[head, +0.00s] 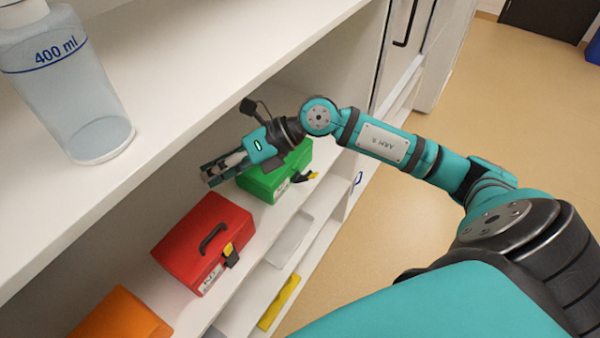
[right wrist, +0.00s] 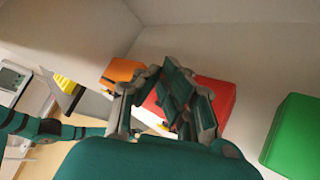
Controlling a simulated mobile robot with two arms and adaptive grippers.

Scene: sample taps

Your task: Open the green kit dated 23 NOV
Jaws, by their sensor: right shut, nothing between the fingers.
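The green kit (head: 262,186) stands on the lower shelf, beyond the red kit, partly covered by my right gripper and wrist. Its front carries a white label (head: 282,190), too small to read, and a yellow and black latch (head: 305,176) that juts outward. I cannot tell whether its lid is fully down. In the right wrist view, the green kit (right wrist: 293,138) shows at the right edge, apart from the fingers (right wrist: 178,92). My left gripper is not in view.
A red kit (head: 190,240) with a black handle and an orange kit (head: 120,318) stand nearer on the same shelf. The upper shelf (head: 190,75) overhangs them and holds a 400 ml bottle (head: 75,100). A yellow item (head: 280,302) lies near the shelf front. Open floor is at right.

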